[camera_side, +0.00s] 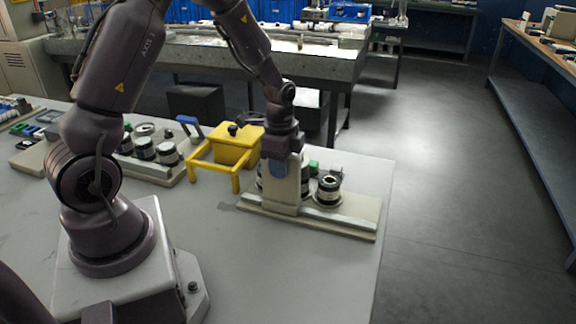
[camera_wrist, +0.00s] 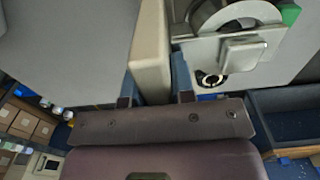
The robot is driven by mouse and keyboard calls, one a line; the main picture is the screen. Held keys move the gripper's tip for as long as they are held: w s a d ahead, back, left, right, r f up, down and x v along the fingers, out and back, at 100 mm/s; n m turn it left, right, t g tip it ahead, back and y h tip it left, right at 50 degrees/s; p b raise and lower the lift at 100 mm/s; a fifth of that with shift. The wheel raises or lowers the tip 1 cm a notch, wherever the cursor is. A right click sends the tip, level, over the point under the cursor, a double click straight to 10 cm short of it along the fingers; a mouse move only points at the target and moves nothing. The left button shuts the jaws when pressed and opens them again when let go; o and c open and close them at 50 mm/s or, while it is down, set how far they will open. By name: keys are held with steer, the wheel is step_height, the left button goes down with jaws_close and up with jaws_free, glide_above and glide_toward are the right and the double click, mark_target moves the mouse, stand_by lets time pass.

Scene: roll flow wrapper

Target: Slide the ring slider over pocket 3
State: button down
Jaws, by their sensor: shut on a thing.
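My gripper (camera_side: 279,158) points down at the board at the right end of the table. It is shut on a beige upright block, apparently the ring slider (camera_side: 288,188), which stands at the board's front rail. In the wrist view my fingers (camera_wrist: 155,82) flank the beige slab of the slider (camera_wrist: 151,45). The pale base board (camera_side: 345,227) carries dark-and-white rolls. One roll (camera_side: 328,189) shows right of the slider; another is partly hidden behind it to the left. In the wrist view a grey ring shape (camera_wrist: 207,24) lies right of the slab. Pocket numbers cannot be read.
A yellow box (camera_side: 235,150) and yellow frame (camera_side: 212,177) stand just left of the board. Further left is a second board with several rolls (camera_side: 145,148) and a blue-handled item (camera_side: 188,124). The table front (camera_side: 290,270) is clear.

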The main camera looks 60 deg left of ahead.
steer(key=s+a, duration=0.5)
steer(key=c, duration=1)
jaws_free()
steer(key=shift+o, duration=0.2)
steer(key=shift+w, duration=0.1)
steer(key=shift+r, duration=0.15)
step_height(320, 180, up, 13)
